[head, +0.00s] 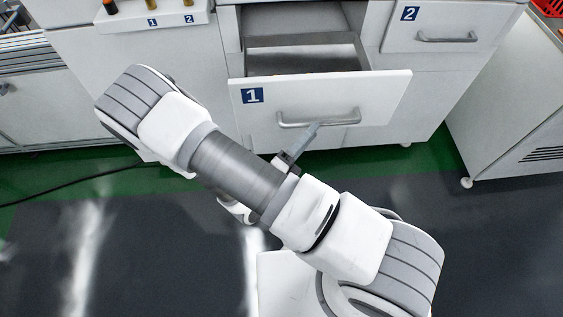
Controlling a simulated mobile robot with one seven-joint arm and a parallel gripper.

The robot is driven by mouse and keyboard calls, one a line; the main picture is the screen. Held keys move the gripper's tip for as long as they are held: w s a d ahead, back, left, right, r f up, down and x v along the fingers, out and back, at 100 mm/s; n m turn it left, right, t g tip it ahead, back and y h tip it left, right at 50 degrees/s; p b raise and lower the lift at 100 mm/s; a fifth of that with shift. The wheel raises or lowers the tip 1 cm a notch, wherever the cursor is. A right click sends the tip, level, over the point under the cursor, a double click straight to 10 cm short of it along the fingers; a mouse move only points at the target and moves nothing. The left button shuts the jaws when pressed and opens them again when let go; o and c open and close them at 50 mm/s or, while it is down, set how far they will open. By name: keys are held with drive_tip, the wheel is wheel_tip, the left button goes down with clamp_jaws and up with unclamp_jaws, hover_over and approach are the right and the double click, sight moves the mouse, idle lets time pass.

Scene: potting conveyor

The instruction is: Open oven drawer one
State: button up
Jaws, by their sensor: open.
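Drawer one (365,95) is a white drawer front with a blue label "1" and a grey bar handle (345,120). It stands pulled out of the white cabinet, and its grey inside (305,58) shows from above; I see nothing in it. My gripper (314,129) is at the handle's lower edge, near its middle. A grey finger reaches up to the bar; I cannot tell whether it touches. The jaws are open, and my arm hides part of the gripper.
Drawer two (460,22), labelled "2", is shut at the upper right. A white shelf with labels 1 and 2 (160,22) holds small bottles at the upper left. A white cabinet (520,110) stands at the right. A black cable (75,183) lies on the floor at left.

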drive_tip(key=v, duration=1.2)
drive_tip(key=shift+s+a, duration=0.25)
drive_tip(key=s+d+r+n+g+y+p, duration=0.1)
drive_tip(key=d+r+n+y, duration=0.3)
drive_tip(key=r+n, duration=0.5)
drive_tip(key=s+d+r+n+g+y+p, duration=0.1)
drive_tip(key=d+r+n+g+y+p, duration=0.2)
drive_tip(key=r+n, duration=0.7)
drive_tip(key=s+d+r+n+g+y+p, duration=0.1)
drive_tip(key=d+r+n+g+y, duration=0.3)
drive_tip(key=r+n, duration=0.5)
drive_tip(key=shift+d+r+n+y+p, duration=0.45)
drive_tip(key=shift+r+y, duration=0.95)
drive_tip(key=shift+r, duration=2.05)
drive_tip(key=shift+d, duration=0.25)
